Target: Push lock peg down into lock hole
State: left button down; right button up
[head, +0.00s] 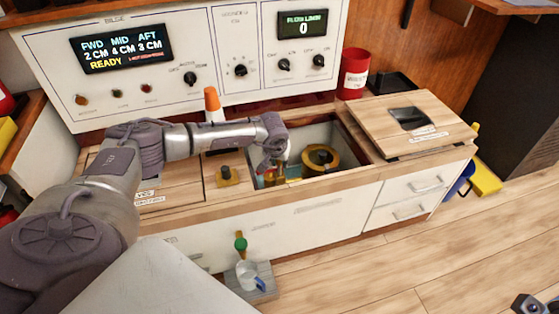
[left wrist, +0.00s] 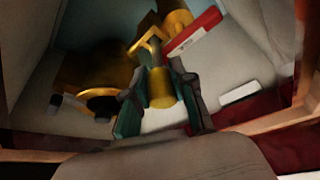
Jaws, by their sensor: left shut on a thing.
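My left gripper (head: 272,168) reaches down into the open compartment in the counter, at its left side. In the left wrist view the left gripper (left wrist: 160,92) is shut on a short yellow, brass-like cylinder (left wrist: 161,90). I take this to be the lock peg, but cannot be sure. Its lower end and any lock hole under it are hidden or too blurred to tell. A dark part at the bottom right corner of the head view may be my right gripper (head: 532,304); its jaws are unclear.
The left wrist view shows a yellow bracket (left wrist: 148,45) and a red piece with a white label (left wrist: 194,34) close by. A black-topped yellow knob (head: 228,177) stands on the counter; a wooden lid (head: 385,115) lies right.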

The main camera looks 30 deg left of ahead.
pick_arm(q)
jog(key=shift+f+b, duration=0.4)
jog(key=shift+f, duration=0.2)
jog(key=shift+f, duration=0.3)
jog(key=shift+f+b, duration=0.3)
jog(key=shift+b, duration=0.15)
jog(key=c, duration=0.9)
grip_release()
jog(key=v, duration=1.2)
jog(key=shift+r, duration=0.1)
